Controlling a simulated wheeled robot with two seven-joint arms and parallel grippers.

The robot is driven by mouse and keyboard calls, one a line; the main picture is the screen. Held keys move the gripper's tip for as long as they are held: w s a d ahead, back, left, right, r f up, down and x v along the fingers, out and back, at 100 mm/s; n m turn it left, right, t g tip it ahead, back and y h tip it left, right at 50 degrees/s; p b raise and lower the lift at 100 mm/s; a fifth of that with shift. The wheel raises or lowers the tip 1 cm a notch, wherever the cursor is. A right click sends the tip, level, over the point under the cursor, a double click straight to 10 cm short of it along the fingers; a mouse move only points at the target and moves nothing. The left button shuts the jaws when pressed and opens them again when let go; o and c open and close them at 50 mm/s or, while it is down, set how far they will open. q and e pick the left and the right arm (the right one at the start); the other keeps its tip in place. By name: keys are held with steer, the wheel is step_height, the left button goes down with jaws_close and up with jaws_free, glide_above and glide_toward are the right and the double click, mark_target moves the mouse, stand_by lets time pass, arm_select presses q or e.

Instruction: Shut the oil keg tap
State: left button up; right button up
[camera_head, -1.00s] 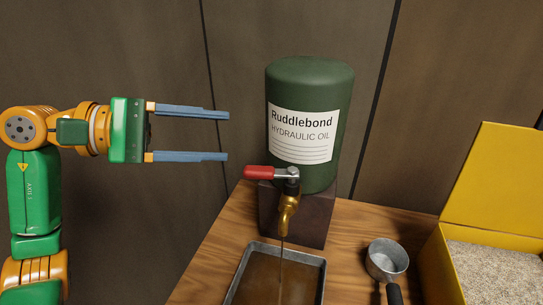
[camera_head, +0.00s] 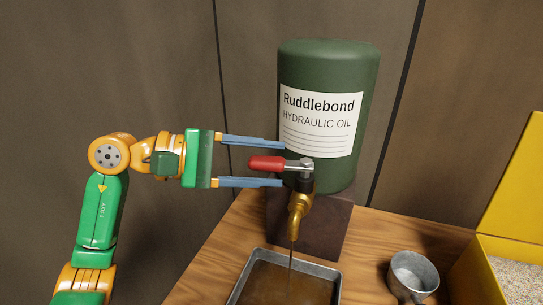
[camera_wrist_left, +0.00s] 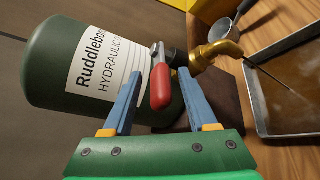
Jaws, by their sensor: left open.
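The green oil keg (camera_head: 325,65) stands upright on a dark block. Its brass tap (camera_head: 298,202) has a lever with a red handle (camera_head: 266,163) pointing left, crosswise to the spout. A thin stream of oil falls from the spout. My left gripper (camera_head: 283,163) is open, one blue finger above the red handle and one below in the head view. In the left wrist view the red handle (camera_wrist_left: 160,88) lies between the open fingers, with visible gaps on both sides. My right gripper is not in view.
A metal tray (camera_head: 262,262) with brown oil sits under the spout on the wooden table (camera_head: 215,258). A metal scoop (camera_head: 412,275) lies to the right. A yellow box (camera_head: 515,195) of granular material is at the far right.

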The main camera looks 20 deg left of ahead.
arm_select(q)
steer(key=shift+w+d+f, duration=0.1)
steer(key=shift+w+d, duration=0.15)
steer(key=shift+d, duration=0.25)
steer(key=shift+a, duration=0.1)
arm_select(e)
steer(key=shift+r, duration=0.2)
arm_select(q)
jaws_close()
stand_by(0.7)
